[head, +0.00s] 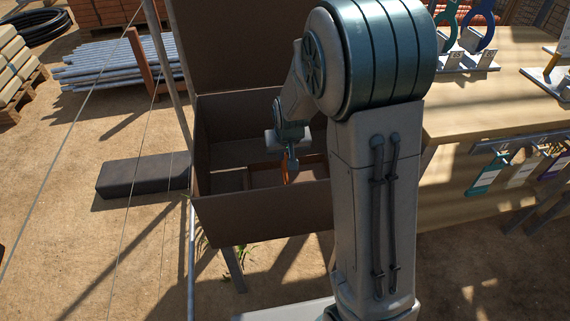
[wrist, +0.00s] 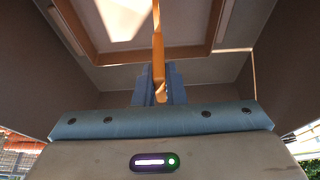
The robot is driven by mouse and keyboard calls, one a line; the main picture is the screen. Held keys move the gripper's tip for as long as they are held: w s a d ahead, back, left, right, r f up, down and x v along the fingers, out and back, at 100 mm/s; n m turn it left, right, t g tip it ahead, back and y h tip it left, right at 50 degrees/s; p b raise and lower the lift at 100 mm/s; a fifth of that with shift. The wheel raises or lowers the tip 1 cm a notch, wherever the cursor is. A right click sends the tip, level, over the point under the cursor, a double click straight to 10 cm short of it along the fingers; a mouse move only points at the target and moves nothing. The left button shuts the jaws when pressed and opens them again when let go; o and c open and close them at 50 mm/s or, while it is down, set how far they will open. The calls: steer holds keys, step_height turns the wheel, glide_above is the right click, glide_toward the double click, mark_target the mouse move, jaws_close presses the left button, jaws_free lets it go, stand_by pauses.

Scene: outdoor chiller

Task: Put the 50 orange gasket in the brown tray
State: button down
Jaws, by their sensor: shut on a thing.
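My gripper (head: 291,164) reaches down inside a large open brown box. It is shut on the orange gasket (head: 287,174), which shows edge-on as a thin upright strip between the fingers in the wrist view (wrist: 158,45). An orange-brown tray rim (wrist: 125,57) lies on the box floor beyond the fingers in the wrist view. The gasket is in front of the tray there; whether it touches the tray cannot be told. In the head view, the box's front wall and my arm hide part of the tray. The gasket's number cannot be read.
The brown box (head: 262,217) has high walls close around my gripper, and its lid (head: 225,45) stands open behind. A wooden table (head: 490,110) at right holds stands with green and blue rings (head: 483,25); tags hang from its front. A dark block (head: 143,176) lies left.

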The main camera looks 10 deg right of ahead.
mark_target(285, 163)
steer(key=shift+f+b, duration=0.35)
steer(key=shift+f, duration=1.8)
steer(key=shift+f, duration=0.15)
steer(key=c, duration=1.5)
jaws_free()
steer(key=shift+r, duration=0.2)
